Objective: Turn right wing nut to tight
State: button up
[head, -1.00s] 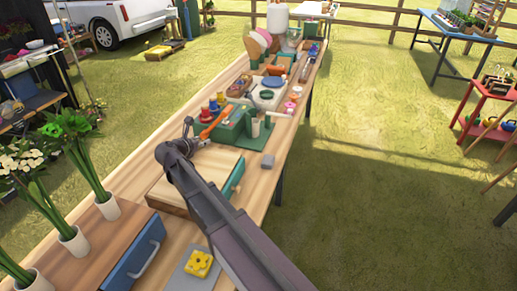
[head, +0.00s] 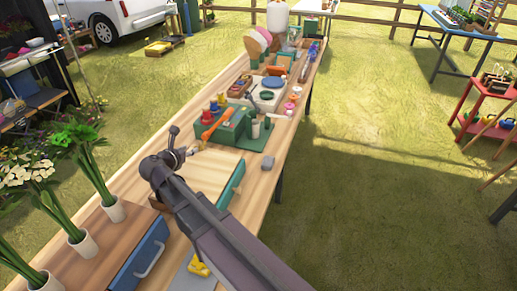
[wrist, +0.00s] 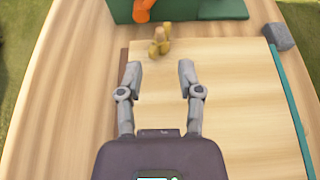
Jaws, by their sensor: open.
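A brass-coloured wing nut (wrist: 160,40) stands in the upper middle of the wrist view, at the far edge of a pale wooden board (wrist: 225,90). Its wings are upright, but its tightness cannot be told. My gripper (wrist: 159,69) is open and empty, with its two fingers apart and the wing nut just beyond and between the tips. In the head view, my gripper (head: 188,152) is over the far left corner of the board (head: 215,168), and the wing nut is small and hard to make out there.
A green box with an orange handle (head: 212,124) stands just beyond the board. A grey block (head: 268,162) lies to its right. White vases with flowers (head: 114,209) and a blue drawer (head: 143,256) are nearer. The table carries several other items further back.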

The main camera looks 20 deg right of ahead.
jog(key=p+v, duration=0.1)
jog(key=v, duration=0.3)
jog(key=shift+d+r+p, duration=0.1)
jog(key=shift+d+p, duration=0.1)
jog(key=shift+p, duration=0.1)
jog(key=d+m+g+p, duration=0.1)
jog(key=d, duration=0.1)
jog(key=s+d+m+p, duration=0.1)
jog(key=d+m, duration=0.1)
jog(key=d+m+g+p, duration=0.1)
jog(key=d+m, duration=0.1)
jog(key=shift+s+r+g, duration=0.2)
jog(key=shift+r+g, duration=0.05)
jog(key=shift+g, duration=0.05)
jog(key=s+d+m+g+p, duration=0.1)
jog(key=d+m, duration=0.1)
jog(key=s+d+m+g+p, duration=0.1)
jog(key=d+m+p, duration=0.1)
jog(key=s+d+r+m+g+y+p, duration=0.1)
jog(key=d+m+p, duration=0.1)
jog(key=d+m, duration=0.1)
jog(key=shift+s, duration=0.2)
jog(key=s+d+r+m+g+y+p, duration=0.5)
jog(key=s+d+m+p, duration=0.3)
jog(key=m, duration=0.7)
jog(key=shift+s+d+r+p, duration=0.2)
jog(key=shift+s+r+p, duration=0.1)
jog(key=shift+s+p, duration=0.8)
jog(key=shift+w, duration=0.2)
